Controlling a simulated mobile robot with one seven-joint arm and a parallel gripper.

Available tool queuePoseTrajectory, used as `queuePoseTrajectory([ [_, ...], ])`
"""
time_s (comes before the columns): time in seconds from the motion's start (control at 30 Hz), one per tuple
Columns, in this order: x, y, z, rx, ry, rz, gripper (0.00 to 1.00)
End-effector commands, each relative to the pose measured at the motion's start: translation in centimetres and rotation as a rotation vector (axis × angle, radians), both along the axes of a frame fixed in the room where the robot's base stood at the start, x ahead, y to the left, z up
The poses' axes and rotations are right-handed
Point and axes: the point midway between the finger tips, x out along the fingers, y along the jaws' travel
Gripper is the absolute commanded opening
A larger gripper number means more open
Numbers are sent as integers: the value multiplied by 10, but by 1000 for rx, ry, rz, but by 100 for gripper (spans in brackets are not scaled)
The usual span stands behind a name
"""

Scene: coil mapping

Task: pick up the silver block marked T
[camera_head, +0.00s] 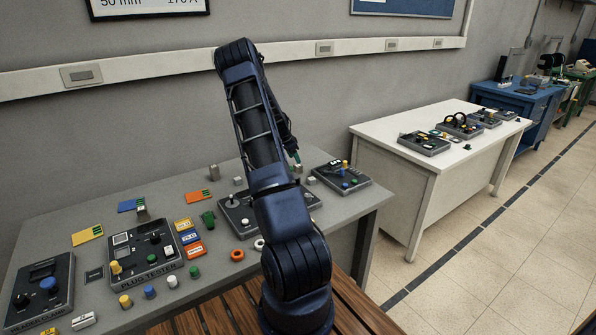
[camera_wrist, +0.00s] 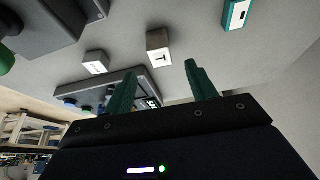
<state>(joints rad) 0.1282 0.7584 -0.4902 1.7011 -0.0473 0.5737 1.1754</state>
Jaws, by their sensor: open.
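The silver block marked T (camera_wrist: 159,48) stands on the grey table surface in the wrist view, with its white T label facing me. It is just beyond the fingertips and roughly centred between them, apart from both. My gripper (camera_wrist: 160,72) has two green fingers spread open with nothing between them. In the head view my arm hides most of the gripper; only a bit of green shows at its right side. Several small silver blocks stand near there, and I cannot tell which one bears the T.
Another small silver block (camera_wrist: 95,62) with a label stands left of the T block. A teal block (camera_wrist: 236,16) lies at the upper right. A dark control box (camera_head: 341,176) sits by the table's right end, near my arm. A plug tester (camera_head: 146,252) stands left.

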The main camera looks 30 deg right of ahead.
Motion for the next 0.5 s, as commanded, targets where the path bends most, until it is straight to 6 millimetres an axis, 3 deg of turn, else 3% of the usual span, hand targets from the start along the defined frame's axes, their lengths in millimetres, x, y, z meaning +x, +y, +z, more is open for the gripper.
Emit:
queuePoseTrajectory([
  [0.5, -1, -18, -48, 1, 2, 0, 56],
])
